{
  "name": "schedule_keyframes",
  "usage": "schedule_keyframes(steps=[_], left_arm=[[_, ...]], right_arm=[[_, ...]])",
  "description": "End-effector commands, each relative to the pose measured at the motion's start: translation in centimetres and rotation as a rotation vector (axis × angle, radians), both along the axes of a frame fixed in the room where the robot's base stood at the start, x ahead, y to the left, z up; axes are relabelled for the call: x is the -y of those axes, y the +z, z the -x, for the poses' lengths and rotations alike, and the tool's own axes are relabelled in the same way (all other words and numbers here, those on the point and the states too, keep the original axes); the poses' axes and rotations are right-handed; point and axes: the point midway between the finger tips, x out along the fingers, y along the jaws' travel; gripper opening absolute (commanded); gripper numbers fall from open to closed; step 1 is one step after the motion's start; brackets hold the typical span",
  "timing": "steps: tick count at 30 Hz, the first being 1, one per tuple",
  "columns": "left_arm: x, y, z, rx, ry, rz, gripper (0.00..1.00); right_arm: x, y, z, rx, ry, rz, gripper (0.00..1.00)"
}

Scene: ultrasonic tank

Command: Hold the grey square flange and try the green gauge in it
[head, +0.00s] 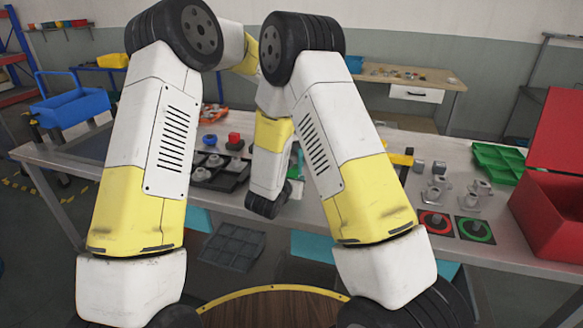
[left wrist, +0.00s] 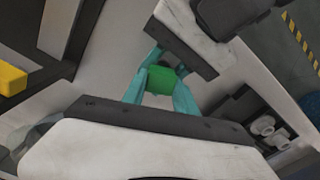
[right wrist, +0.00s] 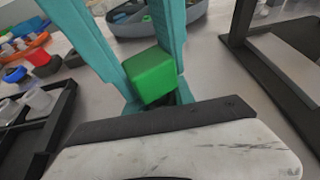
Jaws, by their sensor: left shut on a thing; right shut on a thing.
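The green gauge shows as a green block in the left wrist view (left wrist: 160,80) and larger in the right wrist view (right wrist: 152,76). My left gripper (left wrist: 160,75) has its teal fingers shut on the block. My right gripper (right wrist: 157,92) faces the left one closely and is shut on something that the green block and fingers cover. The grey square flange cannot be made out there, nor how far the gauge is in it. In the head view my arms hide most of both grippers.
On the bench stand a black tray (head: 232,183), several grey metal fittings (head: 438,188), a red-ring pad (head: 437,224), a green-ring pad (head: 475,230), a green tray (head: 498,162) and an open red box (head: 550,215). A blue bin (head: 70,108) is at the left.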

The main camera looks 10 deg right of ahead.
Motion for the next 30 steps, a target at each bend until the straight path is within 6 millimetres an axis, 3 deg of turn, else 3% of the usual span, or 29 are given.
schedule_keyframes(steps=[1, 8, 30], left_arm=[[-0.5, -1.1, 0.3, -0.019, 0.004, -0.012, 0.00], [-0.5, -1.0, 0.3, -0.019, 0.004, -0.012, 0.00], [-0.1, 3.2, 0.3, -0.011, -0.001, -0.006, 0.00]], right_arm=[[0.0, 0.7, -0.3, 0.018, -0.003, -0.003, 0.00], [0.0, 0.7, -0.3, 0.019, -0.003, -0.002, 0.00], [0.0, 0.2, -0.1, 0.007, -0.002, 0.001, 0.00]])
